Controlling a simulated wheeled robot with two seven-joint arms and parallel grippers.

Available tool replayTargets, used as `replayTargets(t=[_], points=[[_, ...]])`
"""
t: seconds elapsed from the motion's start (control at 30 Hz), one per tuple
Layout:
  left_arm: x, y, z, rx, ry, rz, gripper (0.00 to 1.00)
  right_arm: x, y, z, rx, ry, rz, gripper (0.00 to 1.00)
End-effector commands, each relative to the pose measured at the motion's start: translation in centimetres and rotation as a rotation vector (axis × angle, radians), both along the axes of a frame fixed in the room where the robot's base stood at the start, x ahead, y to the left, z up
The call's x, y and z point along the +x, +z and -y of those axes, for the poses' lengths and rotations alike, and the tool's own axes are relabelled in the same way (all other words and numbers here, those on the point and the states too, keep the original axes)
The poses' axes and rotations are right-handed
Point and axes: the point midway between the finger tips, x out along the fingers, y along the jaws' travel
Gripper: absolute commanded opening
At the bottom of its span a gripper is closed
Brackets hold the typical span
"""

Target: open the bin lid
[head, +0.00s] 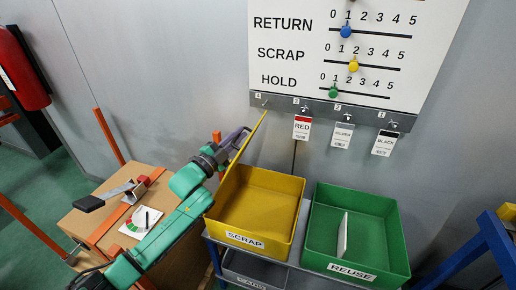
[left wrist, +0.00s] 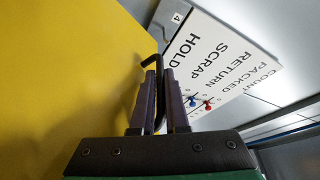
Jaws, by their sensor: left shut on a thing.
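The yellow bin (head: 265,238) labelled SCRAP stands on a grey cart, and its inside is visible and looks empty. Its yellow lid (head: 247,143) stands up steeply at the bin's left side, seen nearly edge-on. The lid fills the left of the left wrist view (left wrist: 65,75). My left gripper (head: 240,136) is at the lid's outer left side. In the left wrist view its fingers (left wrist: 155,85) are shut on a thin black bent handle (left wrist: 151,60) beside the lid. Where the handle joins the lid is hidden. My right gripper is not in view.
A green bin (head: 358,268) labelled REUSE stands right of the yellow one, with a white card inside. A white count board (head: 300,60) with hanging tags (head: 302,127) is on the wall behind. A cardboard box (head: 100,215) is at left below my arm.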

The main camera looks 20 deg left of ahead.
Motion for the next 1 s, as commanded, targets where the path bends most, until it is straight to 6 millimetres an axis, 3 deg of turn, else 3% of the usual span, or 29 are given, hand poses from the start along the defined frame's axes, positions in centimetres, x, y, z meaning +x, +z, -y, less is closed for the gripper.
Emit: replayTargets(t=[0.2,0.5,0.7,1.0], points=[[0.3,0.7,-5.4,-0.192,0.003,-0.011,0.00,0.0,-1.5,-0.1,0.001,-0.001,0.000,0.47],[0.7,0.8,-10.9,-0.400,0.003,-0.026,0.00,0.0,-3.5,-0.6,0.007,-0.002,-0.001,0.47],[0.8,0.6,-12.8,-0.476,0.002,-0.032,0.00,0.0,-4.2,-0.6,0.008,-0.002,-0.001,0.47],[0.9,0.6,-13.6,-0.509,0.001,-0.036,0.00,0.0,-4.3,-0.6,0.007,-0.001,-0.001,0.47]])
